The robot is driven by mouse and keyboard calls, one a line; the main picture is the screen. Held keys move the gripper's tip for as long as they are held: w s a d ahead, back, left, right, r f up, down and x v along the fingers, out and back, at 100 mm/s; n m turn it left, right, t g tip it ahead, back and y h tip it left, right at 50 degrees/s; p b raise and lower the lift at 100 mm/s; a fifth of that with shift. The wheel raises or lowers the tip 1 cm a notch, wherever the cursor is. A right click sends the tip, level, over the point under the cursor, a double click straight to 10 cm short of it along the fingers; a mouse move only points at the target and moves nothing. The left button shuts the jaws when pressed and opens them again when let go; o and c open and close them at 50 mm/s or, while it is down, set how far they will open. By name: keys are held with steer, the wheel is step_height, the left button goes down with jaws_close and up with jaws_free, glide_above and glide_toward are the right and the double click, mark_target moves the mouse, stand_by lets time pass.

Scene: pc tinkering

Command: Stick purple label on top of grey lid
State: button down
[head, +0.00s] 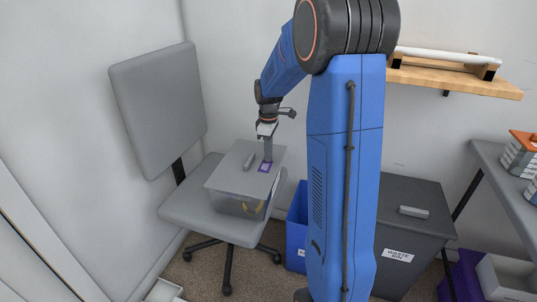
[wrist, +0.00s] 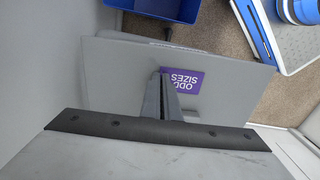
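The grey lid (head: 237,176) covers a clear box (head: 238,205) on the grey chair seat. A grey handle (head: 248,162) stands on the lid. The purple label (head: 265,168) is face up, flat against or just above the lid's right part; I cannot tell if it touches. In the wrist view the label (wrist: 189,80) reads "ODD SIZES" upside down, over the lid (wrist: 110,90). My gripper (head: 268,157) points down, its fingers close together and their tips at the label's edge.
The chair's backrest (head: 160,95) rises at the left. A blue bin (head: 297,228) stands right of the chair, and a dark waste bin (head: 408,225) stands further right. A wooden shelf (head: 455,78) is on the wall. A grey table (head: 505,175) is at the right edge.

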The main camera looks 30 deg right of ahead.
steer(key=c, duration=1.9)
jaws_free()
steer(key=shift+c, duration=0.2)
step_height(320, 180, up, 17)
steer(key=shift+r, duration=0.2)
steer(key=shift+w, duration=0.1)
